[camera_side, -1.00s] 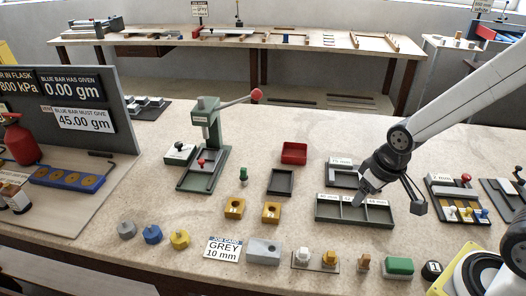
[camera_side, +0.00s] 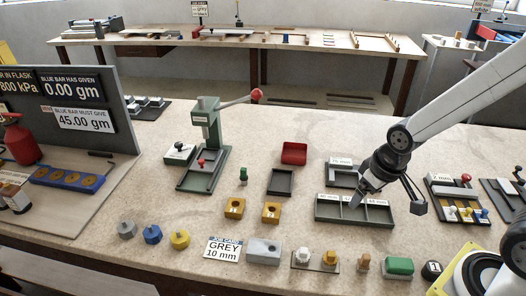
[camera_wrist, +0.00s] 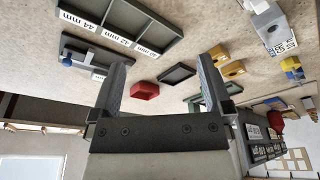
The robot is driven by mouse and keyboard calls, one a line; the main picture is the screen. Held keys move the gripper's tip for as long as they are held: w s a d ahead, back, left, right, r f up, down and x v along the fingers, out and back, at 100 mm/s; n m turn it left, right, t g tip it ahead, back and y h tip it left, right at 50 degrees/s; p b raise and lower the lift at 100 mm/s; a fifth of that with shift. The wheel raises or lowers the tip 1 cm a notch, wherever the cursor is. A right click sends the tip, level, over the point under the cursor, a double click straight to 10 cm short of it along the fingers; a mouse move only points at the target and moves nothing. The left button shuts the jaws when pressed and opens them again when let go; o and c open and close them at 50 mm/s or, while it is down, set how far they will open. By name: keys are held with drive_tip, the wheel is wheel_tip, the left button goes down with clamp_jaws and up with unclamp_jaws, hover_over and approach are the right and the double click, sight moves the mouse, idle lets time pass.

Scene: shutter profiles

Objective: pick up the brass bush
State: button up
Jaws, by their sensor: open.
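My gripper (camera_side: 390,203) is open and empty, above the right part of a dark green three-compartment tray (camera_side: 326,212). In the wrist view my gripper (camera_wrist: 163,64) shows its two jaws wide apart with nothing between them. A small brass-coloured piece (camera_side: 363,263) stands near the front of the bench, left of a green block; it looks most like the brass bush, but it is too small to be sure. My gripper is behind it and apart from it. I cannot make out this piece in the wrist view.
Left of the brass-coloured piece, a dark plate carries a white and a yellow knob (camera_side: 329,257). A green block (camera_side: 398,267) is right of it. Yellow holed blocks (camera_side: 271,212), a red tray (camera_side: 294,153) and a hand press (camera_side: 208,150) stand farther left. Bare bench (camera_side: 310,233) lies between.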

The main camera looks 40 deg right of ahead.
drive_tip(key=w+f+n+t+h, duration=0.1)
drive_tip(key=w+f+n+h, duration=0.2)
drive_tip(key=w+n+h, duration=0.95)
drive_tip(key=n+t+y, duration=1)
drive_tip(key=n+y, duration=0.3)
drive_tip(key=n, duration=1.1)
hover_over(239, 212)
wheel_tip(239, 212, down, 3)
drive_tip(key=shift+r+m+h, duration=0.1)
drive_tip(key=shift+m+h, duration=0.15)
drive_tip(key=shift+w+f, duration=0.1)
drive_tip(key=shift+f, duration=1.85)
